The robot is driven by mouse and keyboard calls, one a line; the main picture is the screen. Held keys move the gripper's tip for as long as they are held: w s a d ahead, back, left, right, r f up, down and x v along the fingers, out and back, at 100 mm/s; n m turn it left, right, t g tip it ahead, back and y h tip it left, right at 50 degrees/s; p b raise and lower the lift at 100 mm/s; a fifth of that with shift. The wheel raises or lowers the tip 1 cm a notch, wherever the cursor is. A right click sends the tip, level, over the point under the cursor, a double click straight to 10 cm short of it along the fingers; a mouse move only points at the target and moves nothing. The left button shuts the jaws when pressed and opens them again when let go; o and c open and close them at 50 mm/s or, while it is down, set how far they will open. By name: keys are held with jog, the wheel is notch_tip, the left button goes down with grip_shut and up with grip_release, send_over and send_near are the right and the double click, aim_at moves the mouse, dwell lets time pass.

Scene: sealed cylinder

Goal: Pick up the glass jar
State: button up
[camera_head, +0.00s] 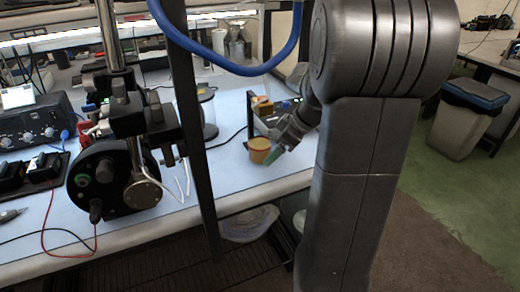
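A small amber jar with a tan lid (260,150) stands upright on the light blue bench top, right of centre. It looks like the glass jar, though its material is hard to make out at this size. My gripper (272,156) is angled down just to the right of it, its greenish tip close to the jar's right side. I cannot tell whether they touch or how far apart the fingers are. My arm hides part of the bench behind the gripper. A clear glass vessel with a dark frame (207,112) stands farther left.
A black machine with a round dark face (108,183) and a metal post stands at left. A dark upright bar (190,120) crosses the view. A small box-like item (262,104) is behind the jar. The bench's front edge (235,205) is near; a grey bin (462,120) stands right.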

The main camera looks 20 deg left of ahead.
aim_at(263, 146)
jog(key=a, duration=0.4)
jog(key=shift+a+f+p, duration=0.2)
jog(key=shift+f+p, duration=0.1)
jog(key=shift+f, duration=0.15)
jog(key=c, duration=1.3)
jog(key=shift+o, duration=0.2)
jog(key=shift+r, duration=0.1)
